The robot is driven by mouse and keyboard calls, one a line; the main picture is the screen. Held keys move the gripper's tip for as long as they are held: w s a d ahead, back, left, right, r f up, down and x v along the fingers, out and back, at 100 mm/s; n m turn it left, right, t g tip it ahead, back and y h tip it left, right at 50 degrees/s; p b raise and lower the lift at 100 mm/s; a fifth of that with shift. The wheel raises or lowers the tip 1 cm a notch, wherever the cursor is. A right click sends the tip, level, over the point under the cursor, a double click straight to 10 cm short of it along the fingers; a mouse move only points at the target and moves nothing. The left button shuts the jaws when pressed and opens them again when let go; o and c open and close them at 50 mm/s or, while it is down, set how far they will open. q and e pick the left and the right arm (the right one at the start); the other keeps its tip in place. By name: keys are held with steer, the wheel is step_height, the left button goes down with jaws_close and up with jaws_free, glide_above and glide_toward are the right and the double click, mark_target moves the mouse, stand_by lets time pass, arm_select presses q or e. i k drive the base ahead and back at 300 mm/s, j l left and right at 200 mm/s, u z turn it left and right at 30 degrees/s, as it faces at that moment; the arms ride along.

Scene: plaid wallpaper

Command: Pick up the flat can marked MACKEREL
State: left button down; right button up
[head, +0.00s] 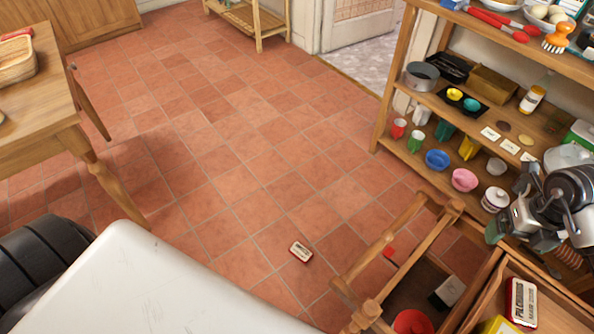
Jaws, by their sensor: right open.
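A small flat can with a red rim and pale label (301,251) lies on the tiled floor near the middle of the head view; its lettering is too small to read. A larger red-edged flat can (522,302) lies at the lower right in a wooden unit; its label seems to begin with "PILC". I cannot make out the word MACKEREL on either can. My right gripper (518,236) is open and empty, in front of the shelf at the right and above the larger can. My left gripper is out of view.
A wooden shelf (405,160) with bowls, cups and boxes stands at the right. A low wooden rack (395,268) stands just right of the floor can. A wooden table (45,140) is at the left. The floor (215,130) between is clear.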

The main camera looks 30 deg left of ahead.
mark_target(302, 254)
steer(key=u, duration=0.8)
steer(key=k+j, duration=0.3)
steer(key=k, duration=0.15)
